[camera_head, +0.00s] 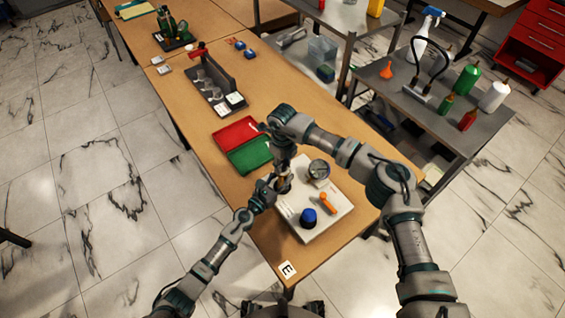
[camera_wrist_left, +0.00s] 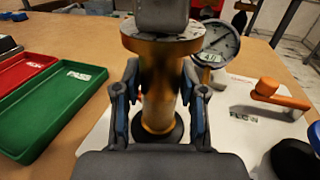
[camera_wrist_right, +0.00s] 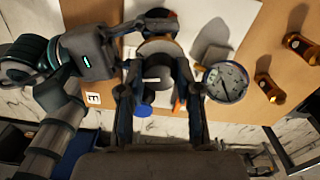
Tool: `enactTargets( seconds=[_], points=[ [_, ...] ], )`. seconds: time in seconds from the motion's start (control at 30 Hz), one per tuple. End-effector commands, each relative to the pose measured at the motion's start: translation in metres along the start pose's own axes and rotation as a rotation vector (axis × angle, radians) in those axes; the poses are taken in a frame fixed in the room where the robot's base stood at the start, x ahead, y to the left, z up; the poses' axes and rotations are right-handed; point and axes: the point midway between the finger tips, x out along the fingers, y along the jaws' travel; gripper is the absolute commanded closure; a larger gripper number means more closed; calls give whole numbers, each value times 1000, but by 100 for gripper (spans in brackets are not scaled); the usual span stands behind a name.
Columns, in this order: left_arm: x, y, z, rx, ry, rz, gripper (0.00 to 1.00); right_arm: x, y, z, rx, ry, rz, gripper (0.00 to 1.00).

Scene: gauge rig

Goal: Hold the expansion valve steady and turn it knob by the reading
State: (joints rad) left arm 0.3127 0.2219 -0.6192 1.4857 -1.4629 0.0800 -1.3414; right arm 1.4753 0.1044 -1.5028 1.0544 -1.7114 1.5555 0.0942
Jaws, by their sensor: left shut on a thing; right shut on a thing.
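The expansion valve is a brass-coloured upright body (camera_wrist_left: 158,85) on a white plate (camera_head: 335,222). My left gripper (camera_wrist_left: 160,112) is shut on the body, one finger on each side; in the head view it (camera_head: 270,190) reaches in from the left. My right gripper (camera_wrist_right: 160,108) points down from above, its fingers on either side of the round knob (camera_wrist_right: 158,78) on top. The head view mostly hides the valve behind my arms. A round dial gauge (camera_wrist_left: 217,43) stands beside the valve, and also shows in the head view (camera_head: 319,169); its reading is too small to tell.
An orange lever (camera_head: 328,203) and a blue knob (camera_head: 308,217) sit on the plate near the valve. Red (camera_head: 237,133) and green (camera_head: 250,155) trays lie beyond it. Two brass-coloured fittings (camera_wrist_right: 300,48) (camera_wrist_right: 268,90) show in the right wrist view. A grey cart (camera_head: 450,120) with bottles stands right.

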Motion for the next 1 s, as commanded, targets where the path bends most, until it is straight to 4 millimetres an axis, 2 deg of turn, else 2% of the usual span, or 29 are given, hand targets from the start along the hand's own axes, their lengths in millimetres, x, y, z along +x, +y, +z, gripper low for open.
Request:
enactTargets(
  seconds=[0.23, 0.73, 0.77, 0.83, 0.87, 1.0],
  points=[
    [0, -4, 0, 0, 1, -9, 100, -1, -3, 1, 79, -7, -7, 100],
    [0, -5, -1, -1, 1, -11, 100, -1, -4, 1, 97, -8, -7, 100],
    [0, -5, -1, -1, 1, -11, 100, -1, -4, 1, 97, -8, -8, 64],
    [0, -5, -1, -1, 1, -10, 100, -1, -4, 1, 96, -7, -7, 46],
    [0, -4, -1, -1, 1, -9, 100, -1, -3, 1, 96, -7, -7, 40],
    [0, -3, -1, -1, 1, -6, 100, 0, -2, 1, 94, -5, -4, 40]
  ],
)
